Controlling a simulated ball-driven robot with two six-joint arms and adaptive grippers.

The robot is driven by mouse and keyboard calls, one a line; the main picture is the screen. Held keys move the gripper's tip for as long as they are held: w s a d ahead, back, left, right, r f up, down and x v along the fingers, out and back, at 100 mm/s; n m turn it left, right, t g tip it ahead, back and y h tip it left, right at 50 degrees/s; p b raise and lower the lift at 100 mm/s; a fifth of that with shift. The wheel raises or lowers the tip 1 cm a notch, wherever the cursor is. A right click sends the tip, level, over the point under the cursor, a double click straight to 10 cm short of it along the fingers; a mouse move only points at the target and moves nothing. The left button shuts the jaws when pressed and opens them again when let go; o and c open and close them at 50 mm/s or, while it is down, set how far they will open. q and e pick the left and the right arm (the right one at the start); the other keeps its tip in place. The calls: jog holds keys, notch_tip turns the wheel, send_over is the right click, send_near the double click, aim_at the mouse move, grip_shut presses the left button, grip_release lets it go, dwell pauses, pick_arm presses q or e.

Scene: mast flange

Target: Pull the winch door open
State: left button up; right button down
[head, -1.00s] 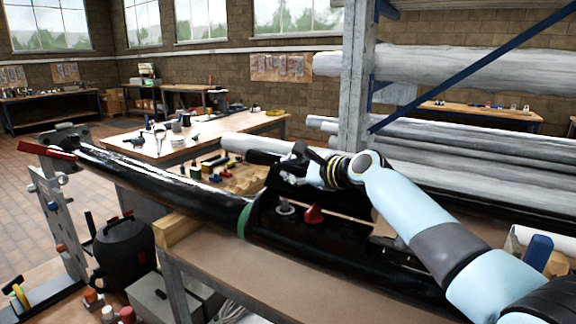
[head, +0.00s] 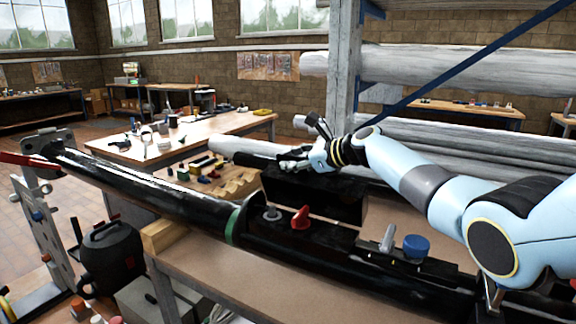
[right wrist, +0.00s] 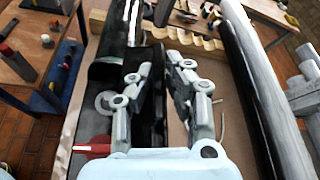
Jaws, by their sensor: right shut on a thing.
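The black mast (head: 150,185), with a green band (head: 233,226), lies lengthwise across the bench. The winch door, a dark panel (head: 325,198), stands raised along the far side of the mast's opening. My right gripper (head: 290,160) is at the door's upper left corner. In the right wrist view, its fingers (right wrist: 153,88) are on both sides of the dark door panel (right wrist: 152,115), shut on it. A red lever (head: 300,217) and a grey round fitting (head: 272,213) show in the opening. My left gripper is not in view.
A blue knob (head: 416,247) and a grey cone-shaped fitting (head: 388,240) stand on the mast to the right. Pale spars (head: 430,150) lie on a rack behind my arm. A wooden block (head: 163,236) supports the mast. The bench top (head: 235,278) in front is mostly clear.

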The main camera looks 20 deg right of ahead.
jog(key=shift+w+d+f+m+b, duration=0.35)
jog(key=shift+d+m+b, duration=0.05)
jog(key=shift+d, duration=0.15)
jog(key=shift+w+d, duration=0.2)
jog(key=shift+d, duration=0.15)
jog(key=shift+b, duration=0.3)
jog(key=shift+w+d+r, duration=0.1)
jog(key=shift+w+d, duration=0.15)
jog(key=shift+d, duration=0.05)
jog(key=c, duration=1.4)
grip_release()
jog(key=shift+w+d, duration=0.1)
notch_tip(320, 180, up, 4)
jog(key=r, duration=0.1)
send_over(336, 178)
jog(key=w, duration=0.1)
jog(key=shift+d+f, duration=0.25)
jog(key=shift+d, duration=0.1)
